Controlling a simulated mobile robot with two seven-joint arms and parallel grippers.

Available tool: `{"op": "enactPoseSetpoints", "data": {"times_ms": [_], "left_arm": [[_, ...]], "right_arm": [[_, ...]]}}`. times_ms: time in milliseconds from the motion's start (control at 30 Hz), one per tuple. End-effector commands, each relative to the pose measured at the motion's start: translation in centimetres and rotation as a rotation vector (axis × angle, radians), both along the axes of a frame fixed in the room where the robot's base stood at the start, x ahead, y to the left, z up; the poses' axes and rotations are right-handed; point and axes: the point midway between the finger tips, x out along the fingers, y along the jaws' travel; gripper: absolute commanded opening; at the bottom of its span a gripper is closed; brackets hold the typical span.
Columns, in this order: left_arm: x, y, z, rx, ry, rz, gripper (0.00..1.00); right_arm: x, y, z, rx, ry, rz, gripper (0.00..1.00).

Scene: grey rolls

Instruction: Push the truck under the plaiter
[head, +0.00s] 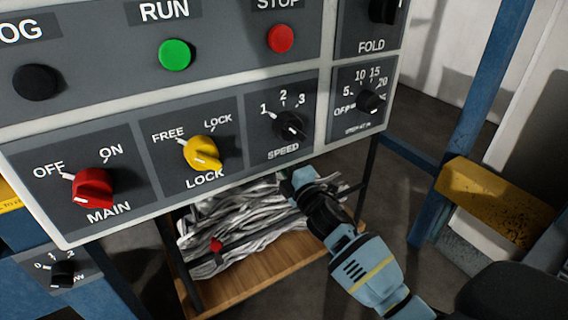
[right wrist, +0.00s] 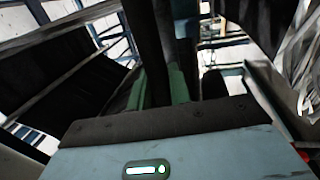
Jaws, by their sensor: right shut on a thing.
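The truck (head: 255,278) has a wooden deck and dark posts, and carries a heap of grey-white striped cloth (head: 235,225). It stands low behind and below the control panel, which hides its upper part. My right gripper (head: 288,184) reaches in from the lower right to just under the panel's edge. In the right wrist view its green fingers (right wrist: 160,88) are shut on a dark bar (right wrist: 150,50), seemingly part of the truck. The head view does not show the grip clearly. I cannot make out the plaiter with certainty. My left gripper is not in view.
The grey control panel (head: 232,100) with knobs and buttons fills the upper left, close above my right gripper. A blue post (head: 480,100) and a yellow block (head: 490,195) stand at the right. Dark floor (head: 395,205) shows between them and the truck.

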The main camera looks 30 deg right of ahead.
Motion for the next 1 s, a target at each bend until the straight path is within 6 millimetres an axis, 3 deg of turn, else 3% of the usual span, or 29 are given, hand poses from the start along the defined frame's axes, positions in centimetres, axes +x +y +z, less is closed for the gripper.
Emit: {"op": "enactPoseSetpoints", "data": {"times_ms": [200, 233, 367, 733, 1000], "left_arm": [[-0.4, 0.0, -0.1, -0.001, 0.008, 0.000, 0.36], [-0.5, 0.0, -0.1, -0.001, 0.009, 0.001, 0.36], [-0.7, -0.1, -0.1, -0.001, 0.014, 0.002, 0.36], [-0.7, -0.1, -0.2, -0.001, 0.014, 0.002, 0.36], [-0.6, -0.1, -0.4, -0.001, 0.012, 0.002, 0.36]], "right_arm": [[0.2, -0.1, 0.4, 0.000, -0.005, -0.004, 0.00], [0.2, -0.1, 0.4, 0.000, -0.005, -0.004, 0.24], [0.1, -0.1, 0.3, 0.001, -0.004, -0.004, 0.40], [-0.5, -0.1, 0.0, 0.000, -0.001, -0.002, 0.40], [-4.3, -0.4, -0.9, 0.000, 0.000, -0.002, 0.40]]}}
